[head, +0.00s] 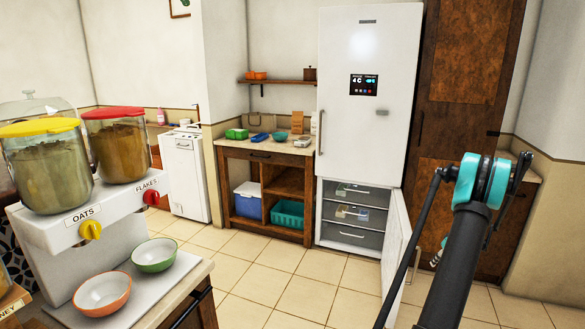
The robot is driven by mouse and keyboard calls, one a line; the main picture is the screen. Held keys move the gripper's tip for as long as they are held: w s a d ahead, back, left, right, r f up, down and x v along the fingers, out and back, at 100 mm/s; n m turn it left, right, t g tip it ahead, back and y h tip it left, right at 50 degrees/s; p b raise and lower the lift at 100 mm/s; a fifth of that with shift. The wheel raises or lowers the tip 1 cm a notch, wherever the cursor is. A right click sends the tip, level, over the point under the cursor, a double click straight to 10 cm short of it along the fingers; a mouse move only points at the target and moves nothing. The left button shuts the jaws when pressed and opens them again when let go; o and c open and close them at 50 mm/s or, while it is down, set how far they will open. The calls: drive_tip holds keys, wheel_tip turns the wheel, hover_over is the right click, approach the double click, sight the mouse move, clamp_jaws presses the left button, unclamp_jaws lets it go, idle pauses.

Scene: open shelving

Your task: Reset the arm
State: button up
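My arm (458,262) rises from the bottom right of the head view as a black link. It ends at a teal and black joint (482,182) in front of the brown cabinet. A thin black rod (408,252) of mine slants down to the left of it. I cannot make out my gripper or its fingers, and whether it holds anything does not show. Small teal and pale bits show low beside the black link, too small to identify.
The white fridge (365,95) has its lower door (397,245) open, showing drawers (352,215). At left, a counter holds a dispenser (130,205), an orange bowl (103,292) and a green bowl (154,254). A wooden cabinet (290,182) stands behind. The tiled floor (270,262) between is clear.

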drive_tip(key=s+a+r, duration=0.4)
drive_tip(key=a+r, duration=0.1)
drive_tip(key=a, duration=0.4)
drive_tip(key=s+a+r+m, duration=0.1)
drive_tip(key=s+a+r, duration=0.2)
drive_tip(key=a+r, duration=0.5)
drive_tip(key=s+a+r, duration=0.3)
drive_tip(key=s+a, duration=0.1)
drive_tip(key=a, duration=0.7)
drive_tip(key=s+a, duration=0.7)
drive_tip(key=s, duration=0.5)
drive_tip(key=s+a+f+m, duration=0.1)
drive_tip(key=s+a, duration=0.7)
drive_tip(key=s, duration=0.5)
drive_tip(key=shift+a+h, duration=0.2)
drive_tip(key=shift+h, duration=0.2)
drive_tip(key=shift+f, duration=0.1)
